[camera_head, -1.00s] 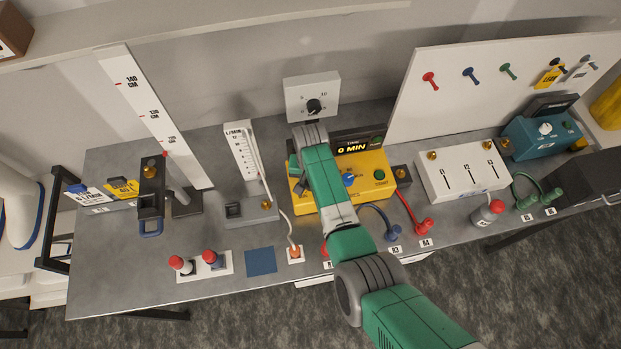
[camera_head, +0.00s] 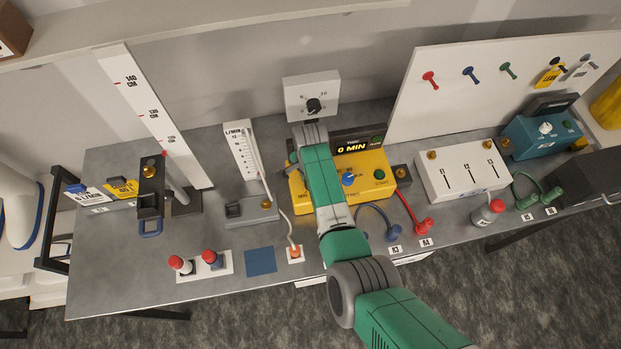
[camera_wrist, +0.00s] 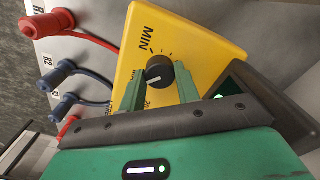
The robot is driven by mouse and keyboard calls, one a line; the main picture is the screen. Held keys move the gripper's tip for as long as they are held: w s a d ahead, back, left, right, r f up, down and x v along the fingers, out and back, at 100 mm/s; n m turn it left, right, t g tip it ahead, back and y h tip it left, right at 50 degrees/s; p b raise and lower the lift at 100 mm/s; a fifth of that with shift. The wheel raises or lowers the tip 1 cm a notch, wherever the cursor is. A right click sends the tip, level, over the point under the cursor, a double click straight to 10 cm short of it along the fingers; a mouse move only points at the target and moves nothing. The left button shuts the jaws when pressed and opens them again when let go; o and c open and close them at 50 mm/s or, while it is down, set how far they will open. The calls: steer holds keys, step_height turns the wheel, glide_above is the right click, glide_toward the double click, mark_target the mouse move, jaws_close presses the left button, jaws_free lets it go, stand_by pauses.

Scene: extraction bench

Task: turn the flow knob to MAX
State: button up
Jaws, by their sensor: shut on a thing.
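A black round knob (camera_wrist: 159,68) with a white pointer mark sits on the face of the yellow box (camera_wrist: 190,35) in the wrist view. Tick marks and black lettering, including "MIN", surround it. The white mark points toward the left of that picture. My gripper (camera_wrist: 160,90) has its green fingers on either side of the knob and is shut on it. In the head view, the yellow box (camera_head: 376,188) stands mid-bench with a "0 MIN" display, a blue knob (camera_head: 348,178) and a green button. My arm covers its left part, hiding the black knob and fingertips there.
A white wall box with a black dial (camera_head: 314,105) is just behind my wrist. A flow gauge (camera_head: 241,150) marked L/MIN stands left of the yellow box. Blue (camera_head: 394,232) and red (camera_head: 424,225) plugs with cables lie in front. A white three-slot box (camera_head: 462,173) is right.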

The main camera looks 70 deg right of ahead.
steer(key=shift+r, duration=0.1)
stand_by(0.4)
steer(key=o, duration=1)
step_height(320, 180, up, 8)
steer(key=shift+f, duration=0.1)
